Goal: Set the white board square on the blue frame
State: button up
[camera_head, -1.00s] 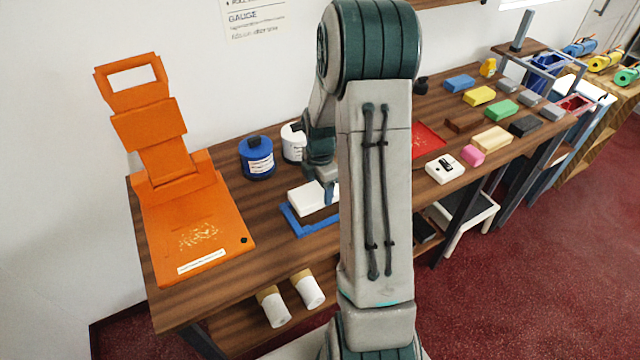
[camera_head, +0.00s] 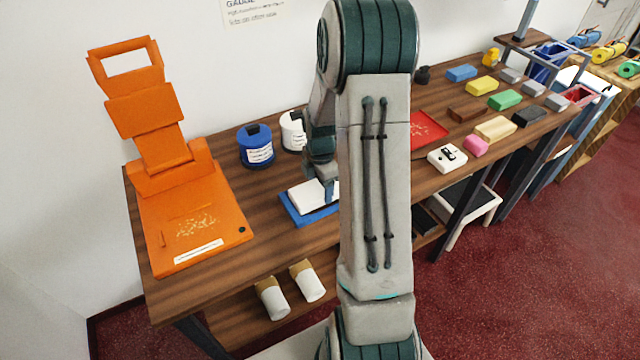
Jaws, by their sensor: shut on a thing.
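The white board (camera_head: 308,196) is a flat white block, low over the blue frame (camera_head: 294,214), left of my arm. The blue frame shows along the board's left and front sides. My gripper (camera_head: 328,190) is shut on the white board at its right part. My arm hides the right side of the board and frame. I cannot tell whether the board rests on the frame or is just above it.
A large orange stand (camera_head: 190,220) is at the left. A blue jar (camera_head: 256,146) and a white jar (camera_head: 293,132) stand behind the frame. A white box (camera_head: 447,157), a red sheet (camera_head: 427,128) and several coloured blocks lie right of my arm. Bare wood is left of the frame.

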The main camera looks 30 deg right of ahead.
jog(key=shift+f+b, duration=0.5)
jog(key=shift+f, duration=0.1)
dwell(1.3)
jog(key=o, duration=1.1)
jog(key=shift+o, duration=0.2)
notch_tip(320, 180, up, 14)
jog(key=b, duration=0.1)
jog(key=s+a+r+m+t, duration=0.1)
jog(key=s+a+r+m, duration=0.2)
jog(key=s+a+m, duration=0.4)
jog(key=s+a+r+m+t, duration=0.2)
jog(key=s+a+m, duration=0.5)
jog(key=s+m, duration=0.4)
jog(key=shift+s+a+r, duration=0.15)
jog(key=shift+s+r, duration=0.45)
jog(key=shift+s, duration=0.1)
